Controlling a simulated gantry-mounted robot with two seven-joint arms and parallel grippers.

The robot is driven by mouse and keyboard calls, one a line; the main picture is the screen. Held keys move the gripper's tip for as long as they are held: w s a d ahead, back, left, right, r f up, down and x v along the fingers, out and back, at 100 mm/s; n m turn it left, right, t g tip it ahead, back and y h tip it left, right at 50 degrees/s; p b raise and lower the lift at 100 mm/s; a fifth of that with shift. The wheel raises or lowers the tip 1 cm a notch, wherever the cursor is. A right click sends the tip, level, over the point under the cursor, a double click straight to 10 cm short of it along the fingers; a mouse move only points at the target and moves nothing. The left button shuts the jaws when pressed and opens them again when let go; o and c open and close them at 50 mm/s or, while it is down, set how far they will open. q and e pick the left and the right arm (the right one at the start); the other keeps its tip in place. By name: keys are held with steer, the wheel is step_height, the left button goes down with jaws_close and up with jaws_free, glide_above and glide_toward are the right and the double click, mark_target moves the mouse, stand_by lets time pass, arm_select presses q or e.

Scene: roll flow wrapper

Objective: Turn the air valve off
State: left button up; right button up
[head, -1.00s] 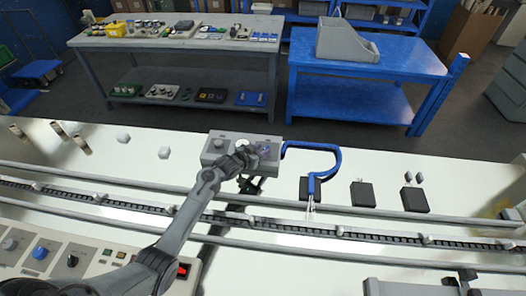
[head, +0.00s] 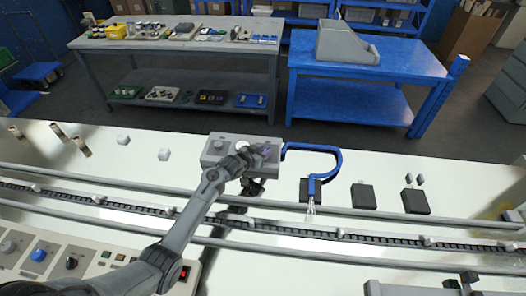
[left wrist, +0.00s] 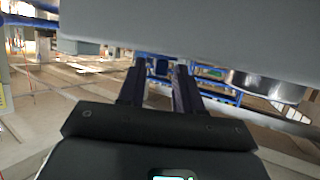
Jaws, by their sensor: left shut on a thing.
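A grey box (head: 213,158) with a round knob and a white dial stands on the white machine top, and the air valve is not clearly seen apart from it. My left gripper (head: 266,152) is at the right end of this box and covers that part. In the left wrist view, the two dark fingers (left wrist: 160,75) reach up to the edge of the large grey box (left wrist: 180,28), with a round metal part (left wrist: 264,84) to the right. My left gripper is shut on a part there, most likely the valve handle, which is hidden. My right gripper is not in view.
A control panel (head: 55,262) with knobs is at the lower left. Tables stand behind.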

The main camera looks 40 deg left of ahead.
arm_select(q)
steer(key=shift+d+y, duration=0.1)
steer(key=shift+y, duration=0.2)
steer(key=shift+d+r+n+y+p, duration=0.15)
steer(key=shift+d+n+y+p, duration=0.05)
steer(key=shift+n+y+p, duration=0.6)
steer(key=shift+w+d+n+g+y, duration=0.1)
steer(key=shift+d+n+g+y, duration=0.1)
steer(key=shift+n+g+y, duration=0.5)
steer(key=shift+w+d+n+y, duration=0.1)
steer(key=shift+d+n+y, duration=0.05)
steer(key=shift+n+y, duration=0.9)
steer(key=shift+d+n+g+y, duration=0.1)
steer(key=shift+n+g+y, duration=0.3)
steer(key=shift+n+y, duration=0.15)
steer(key=shift+w+f+n+g+y+b, duration=0.1)
steer(key=shift+f+n+g+y+b, duration=0.2)
steer(key=shift+n+y+b, duration=0.1)
steer(key=n+g+y+b, duration=0.1)
steer(key=b, duration=0.1)
steer(key=n+g+y+b, duration=0.1)
steer(key=b, duration=0.1)
steer(key=n+g+y+b, duration=0.1)
steer(key=n+b, duration=0.1)
steer(key=shift+w+d, duration=0.25)
steer(key=shift+r+n+g+y+b, duration=0.1)
steer(key=shift+n+g+y+b, duration=0.45)
steer(key=shift+g+b, duration=0.4)
